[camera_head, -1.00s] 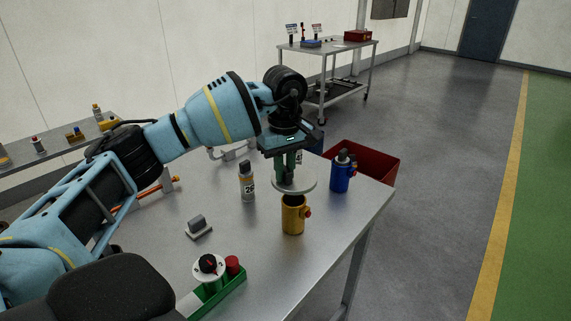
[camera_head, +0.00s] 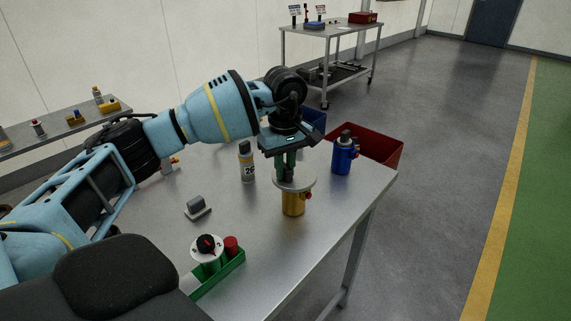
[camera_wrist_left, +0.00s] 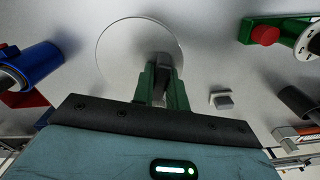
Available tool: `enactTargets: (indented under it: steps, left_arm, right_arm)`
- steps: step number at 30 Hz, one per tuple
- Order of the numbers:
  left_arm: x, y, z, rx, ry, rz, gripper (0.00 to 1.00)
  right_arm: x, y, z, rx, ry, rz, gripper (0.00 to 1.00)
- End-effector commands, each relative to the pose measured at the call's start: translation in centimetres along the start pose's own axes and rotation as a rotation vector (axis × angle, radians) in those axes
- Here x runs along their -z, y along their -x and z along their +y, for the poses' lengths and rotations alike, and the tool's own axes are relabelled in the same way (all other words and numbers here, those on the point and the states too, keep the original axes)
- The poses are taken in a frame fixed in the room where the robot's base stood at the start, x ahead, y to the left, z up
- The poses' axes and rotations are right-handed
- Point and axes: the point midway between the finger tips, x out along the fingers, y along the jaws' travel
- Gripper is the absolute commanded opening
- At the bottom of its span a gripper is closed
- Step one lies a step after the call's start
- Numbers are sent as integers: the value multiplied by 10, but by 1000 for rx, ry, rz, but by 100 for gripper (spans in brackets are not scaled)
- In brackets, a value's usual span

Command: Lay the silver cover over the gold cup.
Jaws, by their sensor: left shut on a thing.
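The silver cover (camera_head: 301,184) is a flat round disc. In the head view it lies level across the mouth of the gold cup (camera_head: 293,204), seemingly touching its rim; whether its full weight rests there I cannot tell. My left gripper (camera_head: 287,176) points down from above and is shut on the cover's grip. In the left wrist view the cover (camera_wrist_left: 138,50) fills the space beyond the green fingers (camera_wrist_left: 163,85) and hides the cup. My right gripper is not in view.
A small grey block (camera_head: 197,207) and a green tray (camera_head: 222,271) lie nearer. A red bin (camera_head: 380,147) is beyond the table (camera_head: 262,240).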

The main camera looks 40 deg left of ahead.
Motion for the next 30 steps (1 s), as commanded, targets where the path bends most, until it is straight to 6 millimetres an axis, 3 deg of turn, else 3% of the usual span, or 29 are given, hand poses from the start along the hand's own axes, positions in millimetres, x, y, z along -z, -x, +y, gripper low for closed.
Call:
enactTargets:
  steps: [17, 30]
  left_arm:
    - [0, 2, 0, -3, 0, 1, 0]
    - [0, 1, 0, -2, 0, 1, 0]
  right_arm:
    - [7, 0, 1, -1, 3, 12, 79]
    - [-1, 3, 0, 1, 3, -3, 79]
